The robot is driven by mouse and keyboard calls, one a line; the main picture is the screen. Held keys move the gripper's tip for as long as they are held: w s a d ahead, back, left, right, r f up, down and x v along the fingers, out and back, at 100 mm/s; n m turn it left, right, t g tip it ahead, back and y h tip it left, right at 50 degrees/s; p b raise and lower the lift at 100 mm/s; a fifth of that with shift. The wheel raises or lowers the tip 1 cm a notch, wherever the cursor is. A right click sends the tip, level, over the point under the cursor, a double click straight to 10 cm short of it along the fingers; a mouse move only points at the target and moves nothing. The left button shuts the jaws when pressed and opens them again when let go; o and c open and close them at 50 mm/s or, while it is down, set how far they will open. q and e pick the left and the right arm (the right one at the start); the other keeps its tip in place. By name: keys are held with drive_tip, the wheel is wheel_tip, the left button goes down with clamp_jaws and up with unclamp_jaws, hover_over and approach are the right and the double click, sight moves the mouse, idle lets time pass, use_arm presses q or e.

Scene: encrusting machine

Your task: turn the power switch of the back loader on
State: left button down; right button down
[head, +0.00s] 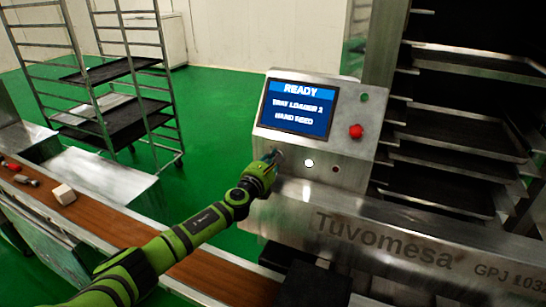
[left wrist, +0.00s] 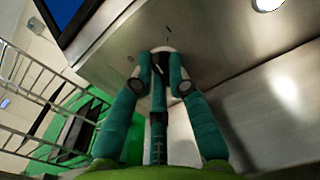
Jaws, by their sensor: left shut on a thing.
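The back loader's control panel (head: 316,130) is a slanted steel face with a lit blue screen (head: 298,107) reading READY, TRAY LOADER 2, HAND FEED. My left gripper (head: 274,158) is at the panel's lower left, below the screen, and mostly hides the switch there. In the left wrist view, the fingers of this gripper (left wrist: 162,70) are shut around the small round power switch (left wrist: 162,50), which stands out from the steel. Small dark marks show around it, but I cannot read which position it points to. My right gripper is not in view.
A red button (head: 355,131), a lit white button (head: 309,163) and a green button (head: 364,97) are on the panel. A tray rack (head: 460,110) stands right. A conveyor (head: 120,232) runs along the left, and a wheeled rack (head: 125,85) stands on open green floor behind.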

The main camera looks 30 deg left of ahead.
use_arm(q)
drive_tip(key=m, duration=0.1)
drive_tip(key=m+p, duration=0.1)
drive_tip(key=m, duration=0.1)
drive_tip(key=shift+r+m+p, duration=0.25)
drive_tip(key=shift+m+p, duration=0.05)
drive_tip(key=shift+f+m+p, duration=0.1)
drive_tip(key=shift+m+p, duration=0.55)
drive_tip(key=shift+m, duration=0.85)
drive_tip(key=shift+d, duration=0.1)
drive_tip(key=c, duration=1.2)
unclamp_jaws()
drive_tip(key=s, duration=1.2)
drive_tip(key=shift+d, duration=0.35)
